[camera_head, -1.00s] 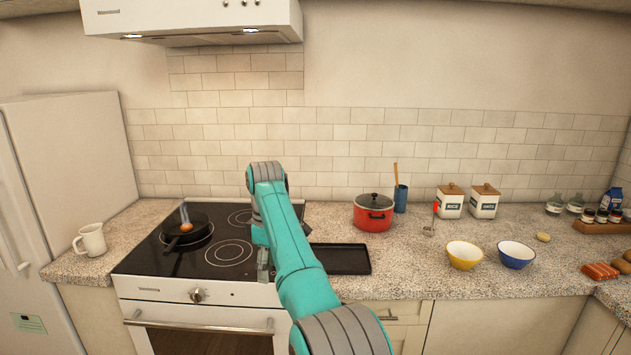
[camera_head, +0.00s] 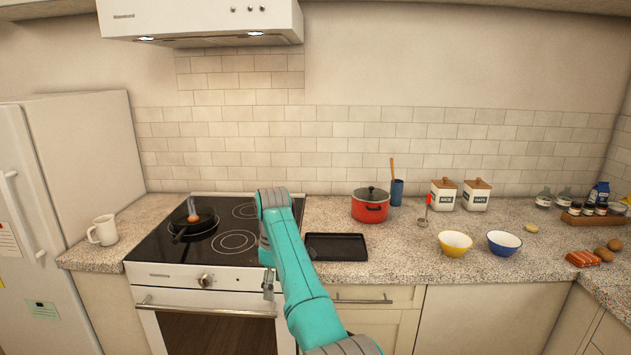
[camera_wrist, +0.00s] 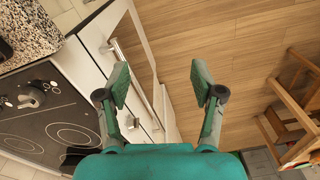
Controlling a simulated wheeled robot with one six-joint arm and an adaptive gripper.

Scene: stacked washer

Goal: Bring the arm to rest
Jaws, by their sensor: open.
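My gripper (camera_wrist: 162,90) is open and empty in the wrist view, with its two fingers spread apart above the wooden floor (camera_wrist: 240,50) and in front of the oven front. In the head view my teal arm reaches forward over the counter's front edge. Its gripper (camera_head: 268,287) hangs low in front of the stove, partly hidden by the arm.
The stove (camera_head: 160,252) has a black pan (camera_head: 192,226) with something egg-like in it. A black tray (camera_head: 340,247) lies just right of my arm, near a red pot (camera_head: 370,210). A wooden chair-like thing (camera_wrist: 290,125) stands on the floor.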

